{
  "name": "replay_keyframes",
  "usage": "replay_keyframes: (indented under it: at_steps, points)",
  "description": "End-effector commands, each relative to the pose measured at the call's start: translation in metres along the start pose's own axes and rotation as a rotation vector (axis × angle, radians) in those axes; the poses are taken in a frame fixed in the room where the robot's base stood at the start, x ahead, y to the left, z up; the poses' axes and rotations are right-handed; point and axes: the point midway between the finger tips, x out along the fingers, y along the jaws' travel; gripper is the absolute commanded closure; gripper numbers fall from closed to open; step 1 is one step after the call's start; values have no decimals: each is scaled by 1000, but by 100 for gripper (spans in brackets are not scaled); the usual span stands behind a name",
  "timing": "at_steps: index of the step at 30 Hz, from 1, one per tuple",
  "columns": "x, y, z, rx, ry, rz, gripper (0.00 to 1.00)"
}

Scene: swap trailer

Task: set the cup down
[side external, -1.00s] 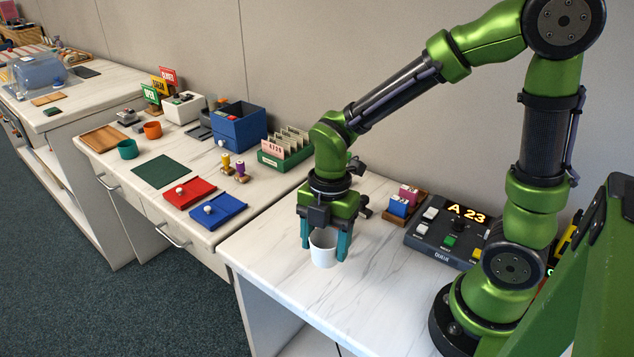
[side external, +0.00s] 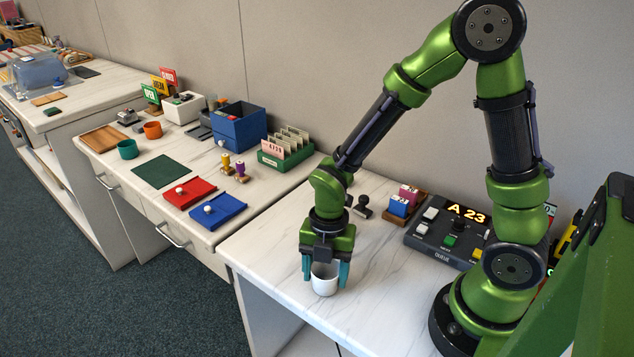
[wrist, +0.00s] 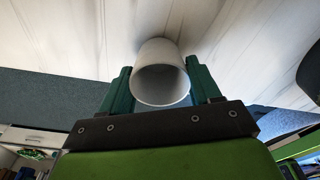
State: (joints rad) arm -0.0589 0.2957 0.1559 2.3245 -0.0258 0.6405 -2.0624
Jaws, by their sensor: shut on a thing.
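A white cup (side external: 325,281) is between the teal fingers of my gripper (side external: 325,272) near the front edge of the near white counter. The cup is upright, and its mouth also shows in the wrist view (wrist: 161,84), with a finger on each side. My gripper is shut on the cup and points down. The cup's base is on or very close to the counter top; I cannot tell whether it touches.
The near counter (side external: 385,300) is clear around the cup. A queue console (side external: 448,236), a rack with blue and red blocks (side external: 405,201) and a dark stamp (side external: 362,207) stand behind. Left, another counter holds a blue tray (side external: 217,210) and a green card box (side external: 286,150).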

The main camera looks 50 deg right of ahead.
Motion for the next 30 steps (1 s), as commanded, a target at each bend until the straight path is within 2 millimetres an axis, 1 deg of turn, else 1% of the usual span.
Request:
replay_keyframes:
  at_steps: [7,8,12,20,23,26,30]
  points:
    - [3,0,0,0,0,-1,70]
    - [3,0,0,0,0,0,33]
    - [2,0,0,0,0,0,12]
    - [2,0,0,0,0,0,12]
    - [-3,0,0,0,-1,2,12]
    - [-16,1,0,0,-2,6,12]
    - [-45,2,1,1,-3,9,12]
